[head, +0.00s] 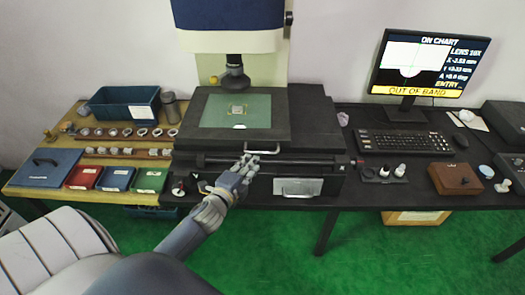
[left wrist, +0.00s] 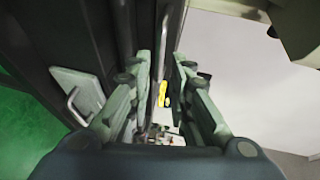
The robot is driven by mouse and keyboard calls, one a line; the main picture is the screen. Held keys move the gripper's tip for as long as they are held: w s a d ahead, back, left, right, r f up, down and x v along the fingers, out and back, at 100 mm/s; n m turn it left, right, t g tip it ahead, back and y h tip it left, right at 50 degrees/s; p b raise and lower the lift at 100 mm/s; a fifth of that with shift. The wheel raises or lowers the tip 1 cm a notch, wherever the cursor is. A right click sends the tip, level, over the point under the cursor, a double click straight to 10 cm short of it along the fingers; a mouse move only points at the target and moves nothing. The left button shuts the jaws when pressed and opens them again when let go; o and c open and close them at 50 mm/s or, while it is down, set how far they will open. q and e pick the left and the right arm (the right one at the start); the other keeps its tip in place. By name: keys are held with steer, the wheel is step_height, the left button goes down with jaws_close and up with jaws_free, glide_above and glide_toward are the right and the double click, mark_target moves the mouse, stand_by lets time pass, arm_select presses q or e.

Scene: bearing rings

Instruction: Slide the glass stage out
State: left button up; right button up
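The glass stage is a green glass plate (head: 222,104) in a black frame on the black measuring machine, under its lens column. A small part (head: 237,110) lies on the glass. A pale metal handle (head: 264,151) is at the front edge of the stage. My left gripper (head: 247,163) is at the machine's front, close to the left end of this handle. In the left wrist view its two fingers (left wrist: 167,75) stand apart, and a thin metal bar shows between them. I cannot tell whether they touch the handle. My right gripper is not in view.
A silver plate with a handle (head: 297,187) is on the machine's front. At left are a blue bin (head: 126,104), rows of rings and small trays. At right are a monitor (head: 428,62), a keyboard (head: 404,140) and a brown box (head: 455,179). The green floor in front is open.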

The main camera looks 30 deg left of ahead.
mark_target(260, 153)
arm_select(q)
steer(key=p+x, duration=0.1)
steer(key=x, duration=0.7)
steer(key=shift+w, duration=0.2)
steer(key=shift+c, duration=0.6)
jaws_close()
